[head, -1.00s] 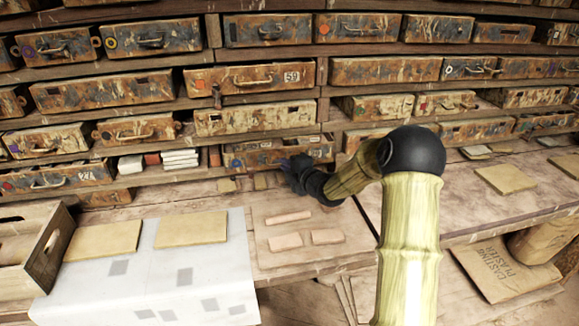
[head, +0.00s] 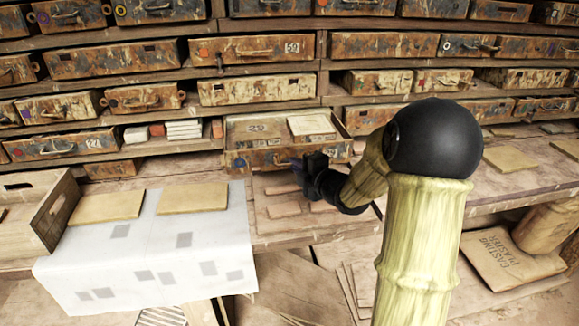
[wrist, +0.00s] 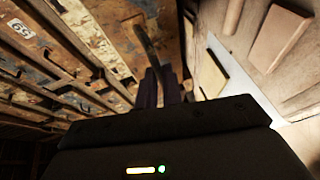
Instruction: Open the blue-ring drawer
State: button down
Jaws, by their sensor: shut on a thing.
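The rusty blue-ring drawer (head: 262,158) is pulled out from the lowest row of the rack, and its inside shows from above. A small bluish ring mark is at the left of its front. A pale flat piece (head: 311,124) lies inside on the right, and a "20" marking shows on the left. My gripper (head: 301,166) is at the middle of the drawer's front, shut on its handle. In the wrist view the fingers (wrist: 160,86) close around the handle bar (wrist: 148,42). The grip itself is partly hidden.
Below the drawer, small clay tiles (head: 284,210) lie on the wooden bench. A white sheet (head: 130,260) with two tan tiles (head: 193,198) is to the left, beside a wooden crate (head: 48,215). Other closed drawers (head: 255,90) fill the rack above.

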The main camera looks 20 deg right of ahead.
jog(key=shift+s+f, duration=0.15)
jog(key=shift+f, duration=0.1)
jog(key=c, duration=1.5)
grip_release()
jog(key=shift+r, duration=0.1)
jog(key=shift+c, duration=0.2)
jog(key=v, duration=1.7)
jog(key=shift+s+r+b, duration=0.15)
jog(key=shift+s+b, duration=0.05)
jog(key=shift+b, duration=0.2)
jog(key=shift+w, duration=0.1)
